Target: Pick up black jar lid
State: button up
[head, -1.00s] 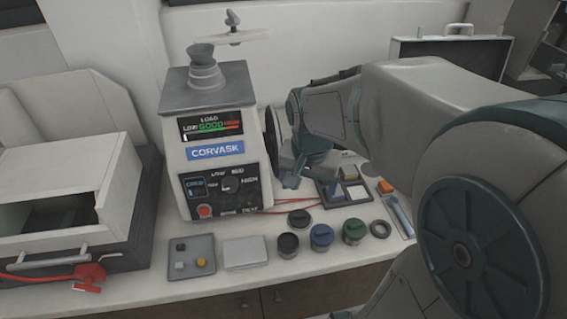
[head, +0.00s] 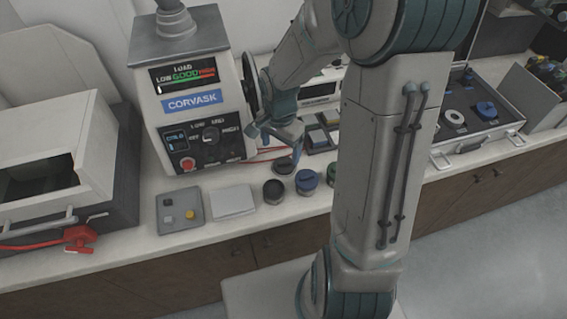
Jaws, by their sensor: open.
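The black jar lid (head: 283,164) lies on the bench, just behind an open-topped black jar (head: 273,191). It is small in the head view and my gripper partly covers it. My gripper (head: 296,154) is open and points down at the lid, close above it. Whether the fingers are around the lid or touching it I cannot tell.
A blue-lidded jar (head: 306,181) and a green-lidded jar (head: 331,174), partly behind my arm, stand to the right. The CORVASK press (head: 190,105) rises behind left.

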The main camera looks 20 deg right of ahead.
aim_at(284, 161)
jog(key=f, duration=0.2)
jog(key=d+f, duration=0.1)
jog(key=f, duration=0.1)
jog(key=shift+s+f+p, duration=0.15)
jog(key=shift+p, duration=0.15)
jog(key=shift+f, duration=0.6)
jog(key=shift+c, duration=0.2)
jog(key=c, duration=1)
